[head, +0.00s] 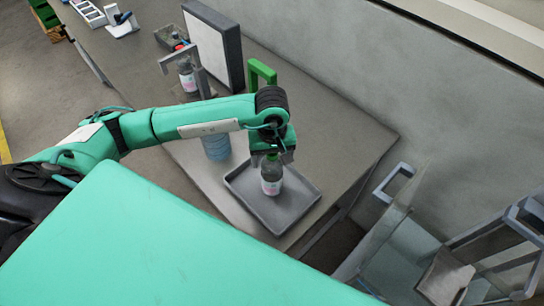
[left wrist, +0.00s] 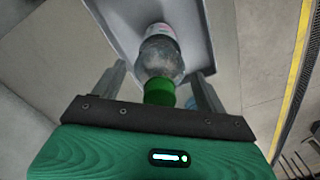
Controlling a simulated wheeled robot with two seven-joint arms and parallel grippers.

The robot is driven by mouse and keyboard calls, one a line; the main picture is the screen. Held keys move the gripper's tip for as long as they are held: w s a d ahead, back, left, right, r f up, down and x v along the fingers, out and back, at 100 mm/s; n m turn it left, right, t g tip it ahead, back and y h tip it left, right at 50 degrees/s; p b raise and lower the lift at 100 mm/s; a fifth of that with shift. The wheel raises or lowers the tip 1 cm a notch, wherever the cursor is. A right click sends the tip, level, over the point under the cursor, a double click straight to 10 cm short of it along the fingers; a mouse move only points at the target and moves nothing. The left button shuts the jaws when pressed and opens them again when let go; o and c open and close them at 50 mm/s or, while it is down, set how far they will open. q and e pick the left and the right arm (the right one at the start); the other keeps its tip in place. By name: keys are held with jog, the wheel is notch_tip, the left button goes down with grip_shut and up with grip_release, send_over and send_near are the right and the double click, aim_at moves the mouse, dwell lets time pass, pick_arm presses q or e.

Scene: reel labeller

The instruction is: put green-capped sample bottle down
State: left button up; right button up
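The green-capped sample bottle (head: 271,178) is clear with a pink and white label. It appears to stand upright in the grey tray (head: 237,180) on the bench. My left gripper (head: 271,152) is right above it, pointing down. In the left wrist view, the bottle's green cap (left wrist: 160,92) is between the two fingers of my left gripper (left wrist: 158,90), with a gap on each side. The gripper is open and not touching the cap. The bottle's base is hard to see. My right gripper is in neither view.
A blue ribbed container (head: 216,147) stands left of the tray, partly behind my arm. Another pink-labelled bottle (head: 188,78) stands by a grey bracket and a white panel (head: 212,48). A green handle-shaped thing (head: 263,72) is behind my wrist. Bare bench lies right of it.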

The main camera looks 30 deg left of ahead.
pick_arm(q)
jog(key=shift+r, duration=0.1)
jog(key=shift+r+p, duration=0.15)
jog(key=shift+p, duration=0.2)
notch_tip(320, 180, up, 10)
jog(key=b, duration=0.5)
jog(key=shift+r, duration=0.2)
jog(key=shift+r+b, duration=0.3)
jog(key=shift+r, duration=0.4)
jog(key=shift+s, duration=0.1)
